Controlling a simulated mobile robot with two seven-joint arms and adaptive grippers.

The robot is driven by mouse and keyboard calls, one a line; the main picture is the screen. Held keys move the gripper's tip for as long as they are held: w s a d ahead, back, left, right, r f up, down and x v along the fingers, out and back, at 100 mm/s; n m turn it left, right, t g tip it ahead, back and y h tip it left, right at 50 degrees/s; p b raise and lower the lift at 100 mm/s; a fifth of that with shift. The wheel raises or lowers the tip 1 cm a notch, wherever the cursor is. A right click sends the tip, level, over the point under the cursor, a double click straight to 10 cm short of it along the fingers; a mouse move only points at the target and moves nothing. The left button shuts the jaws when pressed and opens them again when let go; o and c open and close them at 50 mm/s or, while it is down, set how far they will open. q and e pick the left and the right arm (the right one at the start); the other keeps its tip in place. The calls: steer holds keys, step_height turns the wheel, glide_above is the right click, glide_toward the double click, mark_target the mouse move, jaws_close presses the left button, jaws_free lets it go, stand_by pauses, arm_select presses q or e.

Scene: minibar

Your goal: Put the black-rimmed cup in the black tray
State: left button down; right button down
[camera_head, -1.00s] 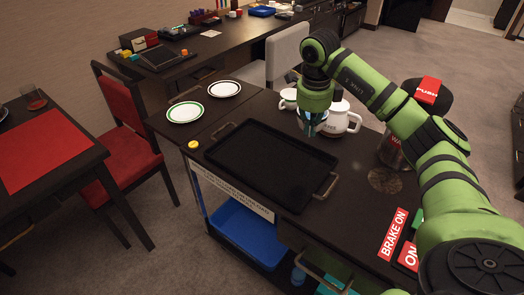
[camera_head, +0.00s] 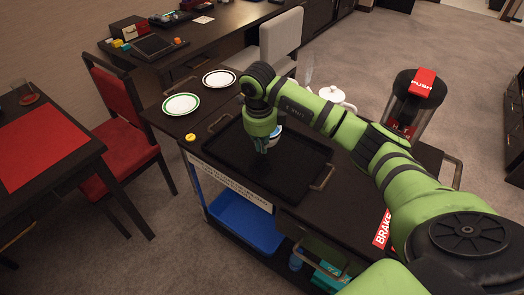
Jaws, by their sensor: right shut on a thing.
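The black tray (camera_head: 300,186) lies on the dark top of the cart, with a handle at each end. My right gripper (camera_head: 263,148) points down over the far part of the tray. It is shut on a white cup (camera_head: 276,138), which shows only in part behind the fingers. The gripper hides most of the cup, so I cannot make out its rim colour or whether it touches the tray. My left gripper is not in view.
A green-rimmed plate (camera_head: 181,104) and a dark-rimmed plate (camera_head: 219,78) lie at the cart's far left. A white teapot (camera_head: 331,96) and a clear glass (camera_head: 308,72) stand behind my right arm. The tray's near part is clear.

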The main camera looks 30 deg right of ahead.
steer(key=shift+f+p, duration=0.5)
steer(key=shift+f, duration=1.45)
steer(key=c, duration=1.4)
jaws_free()
step_height(320, 180, up, 12)
steer(key=a+b, duration=0.1)
steer(key=b, duration=0.1)
steer(key=shift+s, duration=0.4)
